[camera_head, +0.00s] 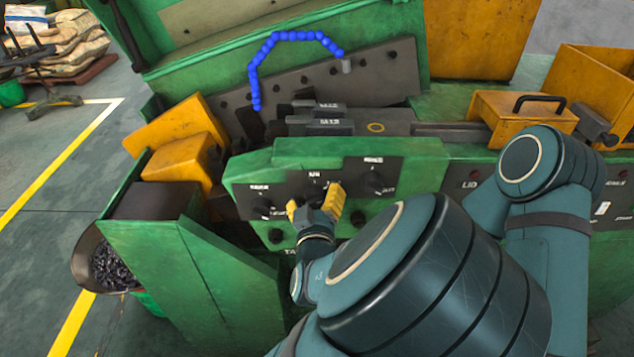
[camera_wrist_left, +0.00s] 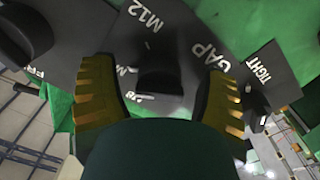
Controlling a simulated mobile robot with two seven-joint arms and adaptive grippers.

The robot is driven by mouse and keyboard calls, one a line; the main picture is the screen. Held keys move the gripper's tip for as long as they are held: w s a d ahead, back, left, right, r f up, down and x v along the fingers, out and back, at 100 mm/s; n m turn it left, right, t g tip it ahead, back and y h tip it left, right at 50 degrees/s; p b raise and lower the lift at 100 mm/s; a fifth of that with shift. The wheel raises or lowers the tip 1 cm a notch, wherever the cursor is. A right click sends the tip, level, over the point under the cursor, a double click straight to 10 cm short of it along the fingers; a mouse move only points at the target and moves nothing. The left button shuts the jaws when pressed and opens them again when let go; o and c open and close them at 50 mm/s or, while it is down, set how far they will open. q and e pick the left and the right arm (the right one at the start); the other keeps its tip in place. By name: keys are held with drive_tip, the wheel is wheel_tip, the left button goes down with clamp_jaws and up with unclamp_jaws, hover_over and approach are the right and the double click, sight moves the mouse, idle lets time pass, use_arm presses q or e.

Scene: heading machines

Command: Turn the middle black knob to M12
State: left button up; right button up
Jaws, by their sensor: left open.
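The middle black knob (camera_wrist_left: 160,76) shows in the left wrist view between the two yellow fingers of my left gripper (camera_wrist_left: 157,84). I see a gap on each side of it. An "M12" label (camera_wrist_left: 146,18) is on the dark plate above and left of the knob. The exact pointing direction of the knob is hard to tell. In the head view my left gripper (camera_head: 318,205) is open in front of the middle of the green control panel (camera_head: 290,160) and largely hides the knob. My right gripper is not in view.
A left black knob (camera_head: 262,205) and a right black knob (camera_head: 376,182) flank the middle one. Lower knobs (camera_head: 276,236) sit below on the panel. A yellow box with a handle (camera_head: 520,108) stands at the right. A blue beaded arc (camera_head: 276,38) hangs above the machine.

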use_arm(q)
drive_tip(key=shift+w, duration=0.25)
drive_tip(key=shift+s, duration=0.1)
drive_tip(key=c, duration=1.2)
drive_tip(key=shift+m, duration=0.4)
drive_tip(key=m, duration=0.5)
drive_tip(key=shift+r+m, duration=0.1)
drive_tip(key=shift+m, duration=0.2)
drive_tip(key=m+p, duration=0.1)
drive_tip(key=m, duration=0.4)
drive_tip(key=shift+a, duration=0.1)
drive_tip(key=shift+m, duration=0.4)
